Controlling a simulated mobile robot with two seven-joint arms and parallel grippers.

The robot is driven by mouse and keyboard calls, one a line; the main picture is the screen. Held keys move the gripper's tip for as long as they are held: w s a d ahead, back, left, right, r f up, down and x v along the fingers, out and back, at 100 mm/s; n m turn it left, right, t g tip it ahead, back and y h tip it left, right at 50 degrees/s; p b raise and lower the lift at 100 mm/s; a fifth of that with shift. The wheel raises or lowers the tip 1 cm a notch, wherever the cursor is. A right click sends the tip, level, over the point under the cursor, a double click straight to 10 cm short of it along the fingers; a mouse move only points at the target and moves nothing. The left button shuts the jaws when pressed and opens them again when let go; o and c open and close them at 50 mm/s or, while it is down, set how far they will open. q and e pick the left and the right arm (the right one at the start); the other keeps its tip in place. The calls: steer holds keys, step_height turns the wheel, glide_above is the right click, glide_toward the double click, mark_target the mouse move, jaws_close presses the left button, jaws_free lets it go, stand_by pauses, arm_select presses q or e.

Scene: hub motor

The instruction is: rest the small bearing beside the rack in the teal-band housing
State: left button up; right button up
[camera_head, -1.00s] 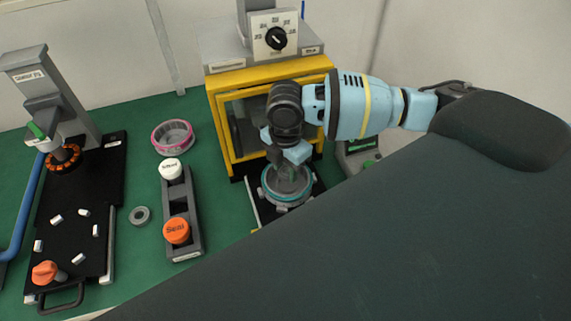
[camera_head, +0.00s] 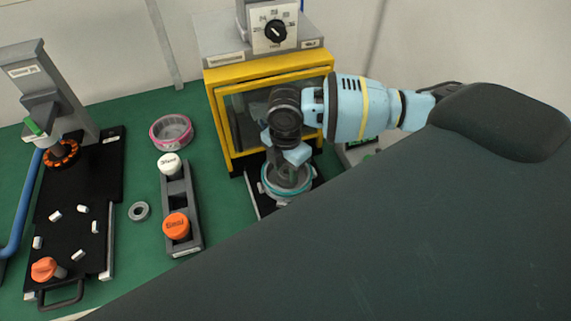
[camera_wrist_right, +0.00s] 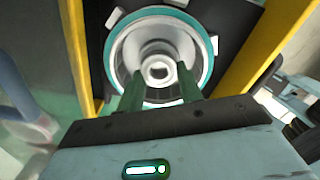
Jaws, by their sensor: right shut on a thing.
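The teal-band housing (camera_head: 268,191) sits on a dark stand in front of the yellow-framed cabinet; its teal rim (camera_wrist_right: 110,62) circles the upper middle of the right wrist view. My right gripper (camera_head: 287,177) points down into the housing. In the wrist view its dark fingers (camera_wrist_right: 160,88) are shut on a pale ring-shaped part (camera_wrist_right: 158,70) at the housing's centre; how deep it sits is unclear. A small grey bearing (camera_head: 133,212) lies flat on the green table, left of the rack (camera_head: 178,200). My left gripper is out of view.
The rack holds a white-capped piece (camera_head: 169,163) and an orange-capped piece (camera_head: 176,225). A pink-banded ring (camera_head: 157,143) stands behind it. The yellow-framed cabinet (camera_head: 222,125) rises close behind the housing. A black board (camera_head: 85,190) with small white parts lies at left.

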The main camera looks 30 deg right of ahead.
steer(key=shift+f, duration=0.15)
steer(key=shift+f, duration=0.35)
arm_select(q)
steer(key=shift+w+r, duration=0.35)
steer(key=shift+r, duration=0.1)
arm_select(e)
steer(key=shift+f, duration=0.15)
stand_by(1.5)
steer(key=shift+f, duration=0.1)
stand_by(1.0)
steer(key=o, duration=1.2)
arm_select(q)
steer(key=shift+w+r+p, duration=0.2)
steer(key=shift+p, duration=0.2)
arm_select(e)
steer(key=shift+r, duration=3.9)
